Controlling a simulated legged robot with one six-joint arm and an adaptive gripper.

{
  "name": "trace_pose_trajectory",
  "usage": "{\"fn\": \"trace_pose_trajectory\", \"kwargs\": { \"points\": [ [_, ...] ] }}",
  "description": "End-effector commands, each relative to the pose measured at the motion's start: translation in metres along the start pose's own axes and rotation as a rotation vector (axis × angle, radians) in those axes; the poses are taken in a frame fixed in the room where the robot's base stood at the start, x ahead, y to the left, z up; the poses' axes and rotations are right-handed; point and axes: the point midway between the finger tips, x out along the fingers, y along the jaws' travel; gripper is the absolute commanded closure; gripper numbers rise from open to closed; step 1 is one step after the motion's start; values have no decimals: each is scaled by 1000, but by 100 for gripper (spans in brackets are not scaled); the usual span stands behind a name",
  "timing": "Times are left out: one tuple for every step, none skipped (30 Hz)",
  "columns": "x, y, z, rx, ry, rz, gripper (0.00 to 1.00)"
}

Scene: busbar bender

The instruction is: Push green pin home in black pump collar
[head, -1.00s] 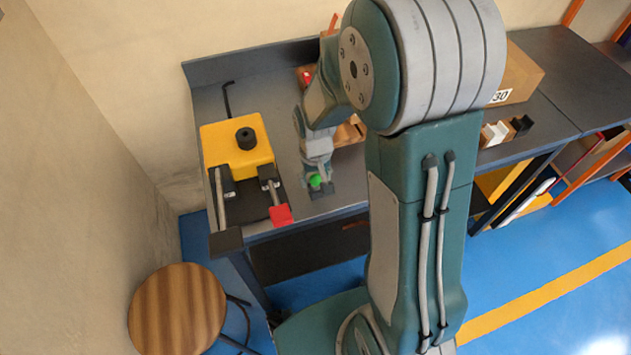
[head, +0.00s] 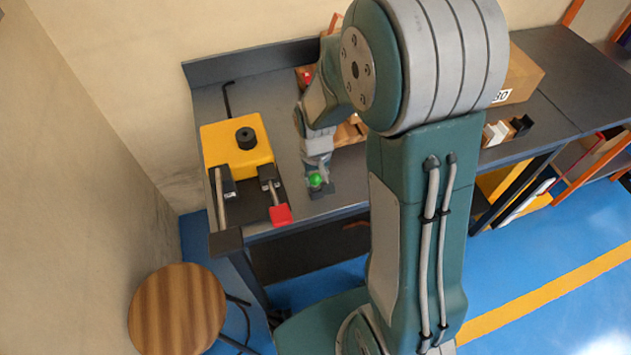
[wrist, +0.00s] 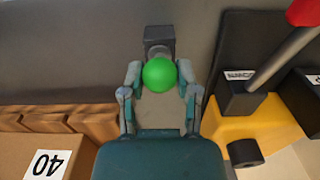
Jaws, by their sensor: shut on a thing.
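The green pin shows as a round green head (head: 316,180) near the front edge of the bench. In the wrist view the green head (wrist: 159,75) sits between the two fingers of my gripper (wrist: 160,84), which is shut on it. A small dark block (wrist: 160,36), seemingly the black pump collar, lies just beyond the head with a grey round part between them. In the head view a dark base (head: 325,191) shows under my gripper (head: 316,177). The pin's shank is hidden, so I cannot tell how deep it sits.
A yellow machine (head: 222,148) with a black knob, rods and a red-ended handle (head: 280,214) stands left of my gripper. Wooden bins (wrist: 50,120) and a box marked 40 (wrist: 45,158) show in the wrist view. A round stool (head: 178,308) stands in front of the bench.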

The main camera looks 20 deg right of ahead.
Motion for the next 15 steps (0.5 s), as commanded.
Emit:
{"fn": "trace_pose_trajectory", "kwargs": {
  "points": [
    [-2, 0, 0, 0, 1, 0, 100],
    [-2, 0, 0, 0, 1, 0, 100],
    [-4, 0, 0, 0, 1, 0, 100],
    [-4, 0, 0, 0, 1, 0, 100],
    [-5, 0, 0, 0, 1, 0, 100],
    [-6, 0, 0, 0, 1, 0, 100],
    [-7, 0, 0, 0, 1, 0, 100],
    [-8, 0, 0, 0, 1, 0, 100],
    [-9, 0, 0, 0, 2, 0, 100],
    [-10, 0, 0, 0, 2, 0, 100],
    [-11, 0, 0, 0, 2, 0, 100],
    [-12, 0, 0, 0, 2, 0, 100],
    [-12, 0, 0, 0, 2, 0, 100],
    [-13, 0, 0, 0, 2, 0, 100],
    [-14, 0, 0, 0, 2, 0, 100]
  ]
}}
